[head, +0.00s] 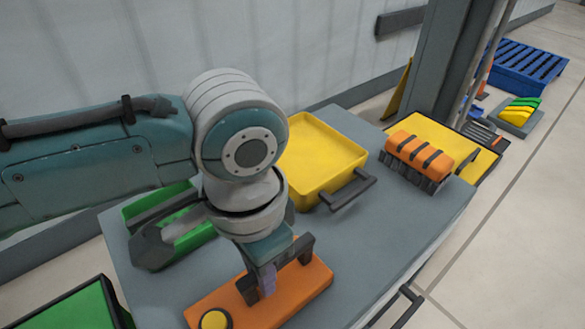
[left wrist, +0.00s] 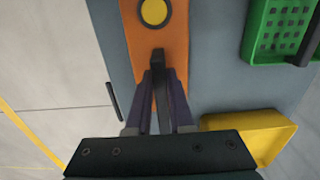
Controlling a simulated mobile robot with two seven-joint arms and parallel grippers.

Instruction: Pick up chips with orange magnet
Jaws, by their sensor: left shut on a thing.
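The orange magnet (head: 308,279) is a flat orange bar with a yellow round button (head: 215,320) near one end and a dark handle on top. It lies on the grey table top in the head view. It also shows in the left wrist view (left wrist: 141,38). My left gripper (head: 266,289) is over its middle, with its fingers shut on the dark handle (left wrist: 157,72). I cannot make out any chips. My right gripper is not in view.
A yellow tray (head: 322,187) with a dark handle stands behind the magnet. A green basket (head: 186,241) is partly behind my left arm. An orange brush (head: 420,150) stands at the table's right end. Bare grey table (head: 375,240) lies right of the magnet.

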